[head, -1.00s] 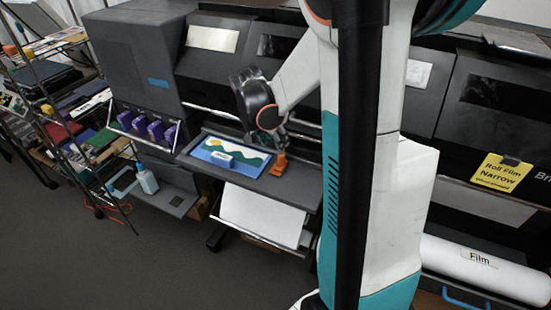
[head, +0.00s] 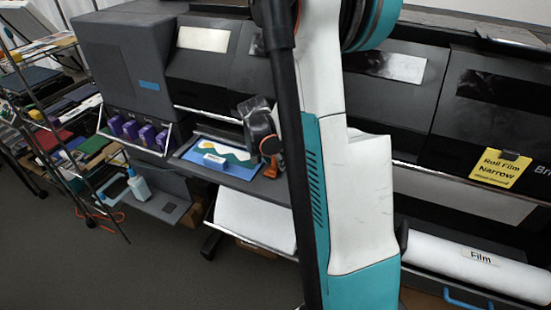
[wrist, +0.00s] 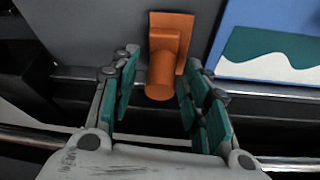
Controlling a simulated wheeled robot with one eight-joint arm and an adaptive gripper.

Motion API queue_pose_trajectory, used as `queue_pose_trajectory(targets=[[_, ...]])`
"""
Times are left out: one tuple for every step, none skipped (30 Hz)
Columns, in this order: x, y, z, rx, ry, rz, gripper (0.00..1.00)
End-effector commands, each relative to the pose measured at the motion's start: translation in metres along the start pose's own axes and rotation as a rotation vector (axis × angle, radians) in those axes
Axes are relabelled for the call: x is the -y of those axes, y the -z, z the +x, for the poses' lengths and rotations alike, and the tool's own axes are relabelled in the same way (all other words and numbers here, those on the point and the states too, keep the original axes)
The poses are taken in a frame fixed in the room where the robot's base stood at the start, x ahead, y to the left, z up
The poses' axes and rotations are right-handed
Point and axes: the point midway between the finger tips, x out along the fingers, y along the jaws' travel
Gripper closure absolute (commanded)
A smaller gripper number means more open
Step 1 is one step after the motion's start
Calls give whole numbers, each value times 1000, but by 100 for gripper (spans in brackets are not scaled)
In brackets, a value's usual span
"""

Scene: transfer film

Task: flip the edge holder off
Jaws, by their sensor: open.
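The edge holder, an orange piece with a flat plate and a round knob (wrist: 163,70), sits at the front edge of the grey printer shelf in the wrist view. In the head view the orange holder (head: 270,168) is partly hidden by my arm. My gripper (wrist: 158,88) is open, with its teal-padded fingers on either side of the orange knob. I cannot tell whether either finger touches it. In the head view my wrist is above the shelf's right part, and the fingers are mostly hidden.
A yellow sign (head: 500,168) hangs on the printer. A white film roll (head: 475,265) lies low at the right. The grey floor in front is clear.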

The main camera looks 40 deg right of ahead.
Motion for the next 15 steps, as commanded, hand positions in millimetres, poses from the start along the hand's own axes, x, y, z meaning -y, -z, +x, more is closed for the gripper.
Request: queue_pose_trajectory(targets=[[0,0,0,0,0,0,59],[0,0,0,0,0,0,66],[0,0,0,0,0,0,75],[0,0,0,0,0,0,82],[0,0,0,0,0,0,89],[0,0,0,0,0,0,98],[0,0,0,0,0,0,100],[0,0,0,0,0,0,100],[0,0,0,0,0,0,100],[0,0,0,0,0,0,100],[-1,0,0,0,0,1,100],[-4,1,0,0,0,2,100],[-8,2,1,0,-1,3,100],[-13,3,1,0,-1,4,100],[-22,4,2,0,-2,5,100]])
